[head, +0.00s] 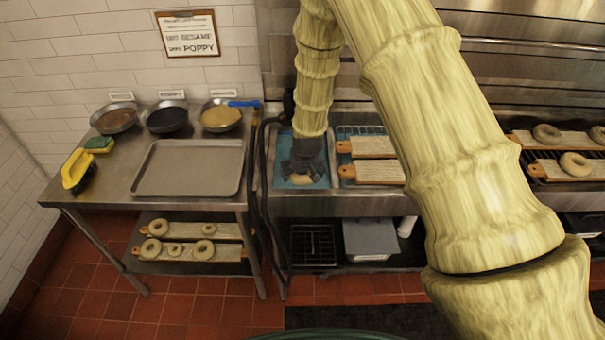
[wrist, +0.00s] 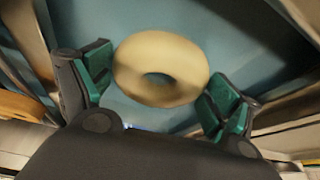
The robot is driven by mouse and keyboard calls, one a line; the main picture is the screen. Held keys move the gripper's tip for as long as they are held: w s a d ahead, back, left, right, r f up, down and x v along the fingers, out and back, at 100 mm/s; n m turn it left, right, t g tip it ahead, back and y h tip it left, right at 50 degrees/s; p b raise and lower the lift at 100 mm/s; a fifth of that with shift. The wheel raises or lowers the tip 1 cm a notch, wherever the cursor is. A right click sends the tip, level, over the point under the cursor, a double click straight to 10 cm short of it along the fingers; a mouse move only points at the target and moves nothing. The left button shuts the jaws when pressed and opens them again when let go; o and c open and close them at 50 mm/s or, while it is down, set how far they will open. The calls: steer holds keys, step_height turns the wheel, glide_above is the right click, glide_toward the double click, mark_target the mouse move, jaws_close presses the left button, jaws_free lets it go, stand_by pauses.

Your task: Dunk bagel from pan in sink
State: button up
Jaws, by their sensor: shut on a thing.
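My gripper (head: 303,165) points down over the sink (head: 320,183) with blue water, left of the wooden boards. It is shut on a pale bagel (head: 300,178), which shows only partly below the fingers in the head view. In the wrist view the bagel (wrist: 133,65) lies between the two green-padded fingers (wrist: 158,88), with blue water behind it. I cannot tell whether the bagel touches the water. An empty grey tray (head: 190,168) lies on the steel table to the left.
Bowls of toppings (head: 166,119) stand at the table's back. A yellow-handled brush (head: 77,170) lies at its left. A shelf board (head: 190,251) below holds several bagels. Wooden boards (head: 372,172) lie right of the sink; bagels (head: 575,164) sit farther right.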

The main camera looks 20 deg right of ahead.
step_height(320, 180, up, 10)
steer(key=p, duration=0.5)
stand_by(0.6)
steer(key=shift+f, duration=0.1)
stand_by(0.4)
